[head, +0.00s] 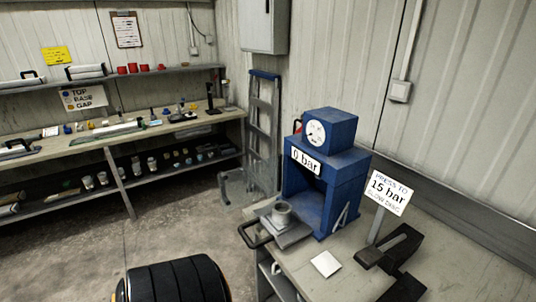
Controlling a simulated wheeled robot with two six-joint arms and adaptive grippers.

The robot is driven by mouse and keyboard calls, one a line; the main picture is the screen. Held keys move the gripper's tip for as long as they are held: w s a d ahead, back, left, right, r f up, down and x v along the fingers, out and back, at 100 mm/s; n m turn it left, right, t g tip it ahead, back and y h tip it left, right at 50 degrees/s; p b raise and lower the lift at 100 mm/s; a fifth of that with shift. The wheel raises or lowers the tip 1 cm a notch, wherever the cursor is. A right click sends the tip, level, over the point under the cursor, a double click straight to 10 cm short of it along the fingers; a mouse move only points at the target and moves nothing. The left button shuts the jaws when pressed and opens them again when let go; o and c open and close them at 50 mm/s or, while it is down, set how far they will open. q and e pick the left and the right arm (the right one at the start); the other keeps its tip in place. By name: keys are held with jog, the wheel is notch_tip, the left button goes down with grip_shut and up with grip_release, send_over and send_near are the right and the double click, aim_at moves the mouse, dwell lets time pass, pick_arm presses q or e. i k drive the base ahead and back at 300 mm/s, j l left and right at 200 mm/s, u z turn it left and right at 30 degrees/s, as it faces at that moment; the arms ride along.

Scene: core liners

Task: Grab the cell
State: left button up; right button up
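The thing that looks most like the cell is a small grey open-topped cup (283,213). It stands upright on a flat grey plate (292,236) at the open front of the blue press (327,172). Nothing touches it. A black loop handle (253,237) sticks out from the plate's left side. My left gripper is not in view. A dark angular piece (373,258) shows on the bench at the lower right; I cannot tell whether it is part of my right gripper or a separate tool.
The press has a dial (316,132) and a "0 bar" label (305,161). A "PRESS TO 15 bar" sign (387,192) stands on its right. A white square (325,263) lies on the bench. A black ribbed round thing (175,282) is at the bottom. Cluttered shelves (130,134) are behind.

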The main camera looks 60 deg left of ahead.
aim_at(280, 220)
jog(key=u, duration=1.7)
jog(key=j, duration=0.15)
jog(key=k+u, duration=0.05)
